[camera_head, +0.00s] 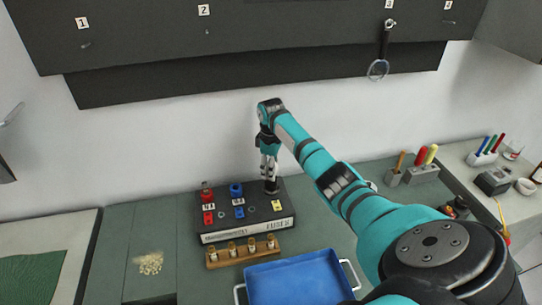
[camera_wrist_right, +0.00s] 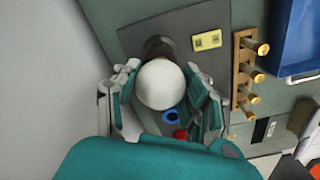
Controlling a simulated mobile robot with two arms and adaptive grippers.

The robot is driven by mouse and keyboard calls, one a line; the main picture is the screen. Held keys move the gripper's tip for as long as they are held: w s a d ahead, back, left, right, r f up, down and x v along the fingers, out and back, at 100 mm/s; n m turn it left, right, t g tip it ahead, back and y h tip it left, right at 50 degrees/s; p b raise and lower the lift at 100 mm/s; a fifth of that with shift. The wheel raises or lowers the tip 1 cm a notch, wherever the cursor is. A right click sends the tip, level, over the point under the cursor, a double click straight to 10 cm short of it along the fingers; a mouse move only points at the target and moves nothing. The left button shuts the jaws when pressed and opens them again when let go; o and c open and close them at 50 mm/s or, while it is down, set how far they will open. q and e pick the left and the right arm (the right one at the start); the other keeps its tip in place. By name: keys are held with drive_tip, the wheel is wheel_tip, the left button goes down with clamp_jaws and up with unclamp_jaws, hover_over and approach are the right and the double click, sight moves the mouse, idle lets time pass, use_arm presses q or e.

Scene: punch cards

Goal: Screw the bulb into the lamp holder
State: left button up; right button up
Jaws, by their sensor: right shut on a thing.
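My right gripper (camera_head: 269,173) is over the right rear of the dark FUSES box (camera_head: 248,228), its fingers pointing down. In the right wrist view the gripper (camera_wrist_right: 165,95) is shut on a round white bulb (camera_wrist_right: 160,84), with a finger on each side. A dark round lamp holder (camera_wrist_right: 157,47) shows partly behind the bulb; in the head view the holder (camera_head: 271,187) stands just below the fingertips. The bulb hides the contact, so I cannot tell whether it is seated. My left gripper is not in view.
A wooden rack (camera_head: 242,259) with several brass-coloured pieces and a blue tray (camera_head: 300,278) lie in front. The wall is close behind.

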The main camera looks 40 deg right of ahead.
drive_tip(key=o, duration=1.1)
drive_tip(key=shift+s+d, duration=0.1)
drive_tip(key=shift+o, duration=1)
drive_tip(key=shift+r, duration=4.5)
